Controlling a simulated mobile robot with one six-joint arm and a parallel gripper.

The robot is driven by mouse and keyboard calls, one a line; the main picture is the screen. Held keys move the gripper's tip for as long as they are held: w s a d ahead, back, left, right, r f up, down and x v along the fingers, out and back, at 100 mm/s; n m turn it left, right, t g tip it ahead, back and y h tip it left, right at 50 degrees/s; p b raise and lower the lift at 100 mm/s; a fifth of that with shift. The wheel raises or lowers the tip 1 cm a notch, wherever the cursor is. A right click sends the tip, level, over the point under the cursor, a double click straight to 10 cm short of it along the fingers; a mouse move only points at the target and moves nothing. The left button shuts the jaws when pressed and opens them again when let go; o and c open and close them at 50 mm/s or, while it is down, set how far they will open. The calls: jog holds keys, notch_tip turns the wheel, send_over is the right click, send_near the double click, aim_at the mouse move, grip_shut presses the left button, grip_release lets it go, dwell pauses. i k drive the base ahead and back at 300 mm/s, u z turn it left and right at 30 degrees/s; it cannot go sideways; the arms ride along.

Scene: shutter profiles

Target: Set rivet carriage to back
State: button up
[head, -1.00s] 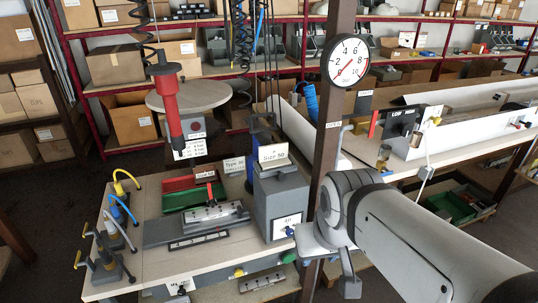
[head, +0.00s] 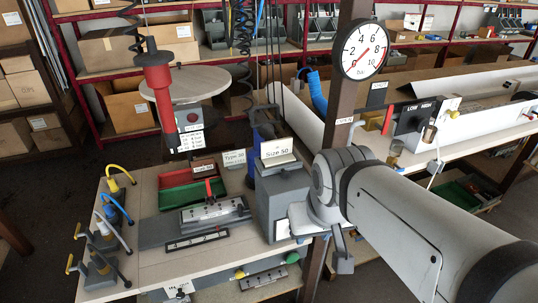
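The rivet carriage appears to be the grey metal block (head: 213,213) with a red lever (head: 209,188) on top. It sits on a dark grey base plate (head: 160,234) on the workbench, behind a black and white scale strip (head: 197,241). My gripper (head: 322,240) is at the right of the bench, in front of the right side of the grey "Size 50" box (head: 277,190). It is well to the right of the carriage and apart from it. My arm hides part of the gripper, and its opening does not show clearly.
Red and green trays (head: 190,190) lie behind the carriage. Handled tools with yellow and blue hoses (head: 112,225) stand at the left. A red hanging tool (head: 160,95) is above the bench. A dark post with a gauge (head: 363,50) stands behind my arm.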

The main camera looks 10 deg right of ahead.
aim_at(284, 168)
jog(key=z, duration=1.45)
jog(key=k, duration=0.4)
jog(key=u, duration=0.65)
